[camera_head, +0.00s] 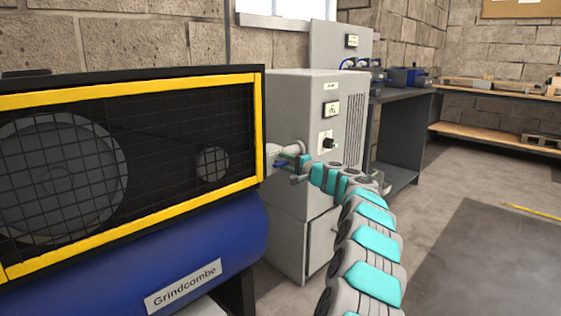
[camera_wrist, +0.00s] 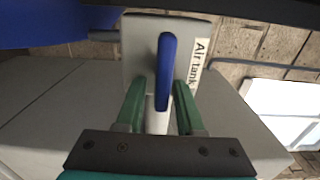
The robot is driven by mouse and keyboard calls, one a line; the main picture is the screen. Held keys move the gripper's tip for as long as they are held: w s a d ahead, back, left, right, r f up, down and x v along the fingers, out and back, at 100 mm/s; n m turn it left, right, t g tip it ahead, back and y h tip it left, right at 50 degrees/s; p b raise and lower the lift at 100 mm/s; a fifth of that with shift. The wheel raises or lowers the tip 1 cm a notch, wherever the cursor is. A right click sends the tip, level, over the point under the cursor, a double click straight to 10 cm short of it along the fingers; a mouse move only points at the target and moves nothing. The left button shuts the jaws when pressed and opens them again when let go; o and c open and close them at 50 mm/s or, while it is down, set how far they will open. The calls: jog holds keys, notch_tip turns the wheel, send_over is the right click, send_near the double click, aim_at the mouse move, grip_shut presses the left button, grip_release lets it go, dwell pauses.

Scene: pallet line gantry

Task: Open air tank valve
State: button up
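The air tank valve has a blue handle (camera_wrist: 167,65) in the wrist view, in front of a grey plate (camera_wrist: 138,45). A white label reading "Air tank" (camera_wrist: 198,65) is beside it. In the head view a bit of the blue handle (camera_head: 280,165) shows at my gripper (camera_head: 288,163), by the compressor's right end. My gripper's two green fingers (camera_wrist: 160,88) are apart, one to each side of the handle's lower part. A gap shows at the left finger; whether the right finger touches the handle I cannot tell.
The blue compressor tank (camera_head: 130,275) with its yellow-framed mesh guard (camera_head: 130,216) fills the left. A grey cabinet (camera_head: 300,110) stands close behind my gripper. A dark workbench (camera_head: 405,140) and wooden shelves (camera_head: 490,135) are farther back. Open floor (camera_head: 470,260) lies at the right.

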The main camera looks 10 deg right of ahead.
aim_at(289, 163)
jog(key=shift+o, duration=0.5)
jog(key=shift+v, duration=3.85)
jog(key=shift+s, duration=0.1)
